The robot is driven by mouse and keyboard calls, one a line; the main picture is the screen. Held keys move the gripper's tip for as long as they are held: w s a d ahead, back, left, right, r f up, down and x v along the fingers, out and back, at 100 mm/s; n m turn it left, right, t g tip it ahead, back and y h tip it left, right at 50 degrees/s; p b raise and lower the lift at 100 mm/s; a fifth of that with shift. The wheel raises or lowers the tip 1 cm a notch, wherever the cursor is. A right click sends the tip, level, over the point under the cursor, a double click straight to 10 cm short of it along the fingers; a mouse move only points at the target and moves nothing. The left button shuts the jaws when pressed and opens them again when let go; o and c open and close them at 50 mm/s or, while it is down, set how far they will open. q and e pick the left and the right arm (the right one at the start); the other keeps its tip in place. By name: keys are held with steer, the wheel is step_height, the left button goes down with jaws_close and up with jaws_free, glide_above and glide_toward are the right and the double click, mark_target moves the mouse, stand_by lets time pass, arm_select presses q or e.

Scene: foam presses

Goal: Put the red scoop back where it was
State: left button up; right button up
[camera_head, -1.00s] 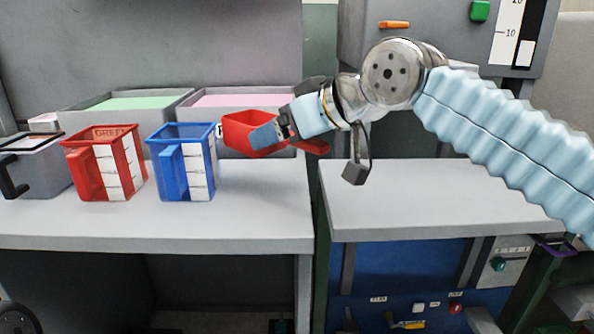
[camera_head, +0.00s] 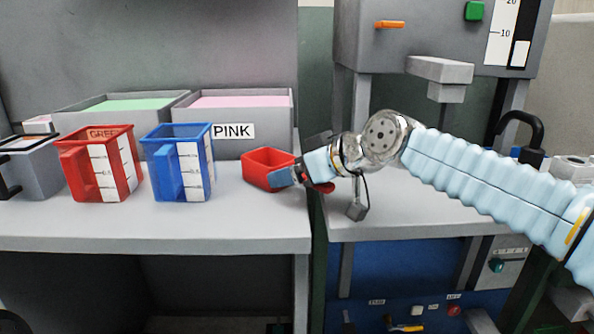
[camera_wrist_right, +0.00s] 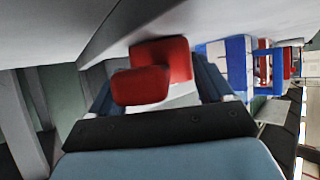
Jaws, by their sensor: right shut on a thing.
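The red scoop (camera_head: 266,166) is at the right end of the left table, in front of the bin labelled PINK. My right gripper (camera_head: 290,177) is shut on it from the right and holds it low over or on the tabletop; I cannot tell whether it touches. The right wrist view shows the red scoop (camera_wrist_right: 165,62) between the two blue-grey fingers of my right gripper (camera_wrist_right: 160,85). My left gripper is not in view.
The PINK bin (camera_head: 262,142) and a bin of green material (camera_head: 75,121) stand at the back. A red jug (camera_head: 75,172) and a blue jug (camera_head: 165,182) stand left of the scoop. A gap separates the left table (camera_head: 225,225) from the press table (camera_head: 400,205).

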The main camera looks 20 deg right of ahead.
steer(key=shift+f, duration=0.2)
steer(key=o, duration=1)
steer(key=shift+r, duration=0.25)
steer(key=shift+s+d+r, duration=0.1)
steer(key=shift+s+r, duration=0.05)
steer(key=shift+s, duration=0.05)
steer(key=v, duration=1.1)
steer(key=shift+s+r, duration=0.1)
steer(key=shift+s, duration=0.15)
